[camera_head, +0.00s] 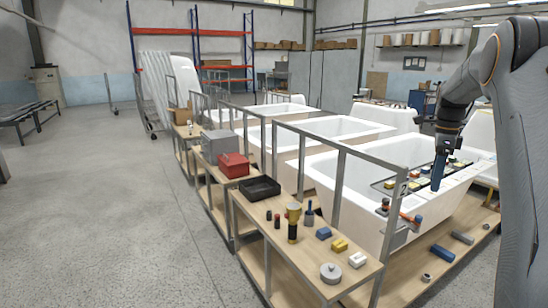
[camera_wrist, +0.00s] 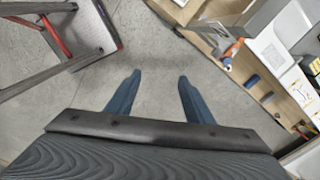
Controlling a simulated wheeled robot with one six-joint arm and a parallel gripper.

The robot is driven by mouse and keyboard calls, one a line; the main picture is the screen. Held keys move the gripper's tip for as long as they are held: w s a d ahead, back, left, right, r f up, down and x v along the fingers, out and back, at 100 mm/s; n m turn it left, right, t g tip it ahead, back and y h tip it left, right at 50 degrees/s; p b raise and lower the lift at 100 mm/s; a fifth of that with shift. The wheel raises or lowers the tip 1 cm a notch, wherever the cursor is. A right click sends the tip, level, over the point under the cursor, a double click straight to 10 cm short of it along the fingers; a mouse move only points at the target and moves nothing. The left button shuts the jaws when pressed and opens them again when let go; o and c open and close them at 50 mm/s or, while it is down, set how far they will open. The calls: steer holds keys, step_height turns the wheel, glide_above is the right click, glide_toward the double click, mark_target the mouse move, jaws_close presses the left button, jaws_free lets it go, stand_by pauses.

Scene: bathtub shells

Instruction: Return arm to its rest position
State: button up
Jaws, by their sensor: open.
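My gripper (camera_head: 437,186) hangs at the right of the head view, fingers pointing down, in front of the nearest white bathtub (camera_head: 353,185) in the picture. In the wrist view my gripper (camera_wrist: 160,76) shows two blue fingers spread apart with nothing between them. Bare grey floor (camera_wrist: 160,45) lies below and beyond the fingers. My arm is bent, its upper part tall at the right edge of the head view.
More bathtubs stand behind. In the wrist view a red-and-grey frame (camera_wrist: 65,40) is at upper left. Open floor (camera_head: 100,210) lies left.

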steer(key=s+a+f+n+b, duration=0.4)
steer(key=a+f+n, duration=0.25)
steer(key=a, duration=0.25)
steer(key=s+a+f+n+b, duration=0.45)
steer(key=a+f, duration=0.25)
steer(key=a, duration=0.3)
steer(key=s+a+f+n+b, duration=0.4)
steer(key=s+a+f+n, duration=0.2)
steer(key=s, duration=0.4)
steer(key=s+a+f+n+b, duration=0.5)
steer(key=s+f, duration=0.4)
steer(key=s, duration=0.2)
steer(key=shift+a+f+n, duration=0.3)
steer(key=shift+a+n, duration=0.2)
steer(key=shift+n, duration=0.6)
steer(key=shift+s, duration=0.1)
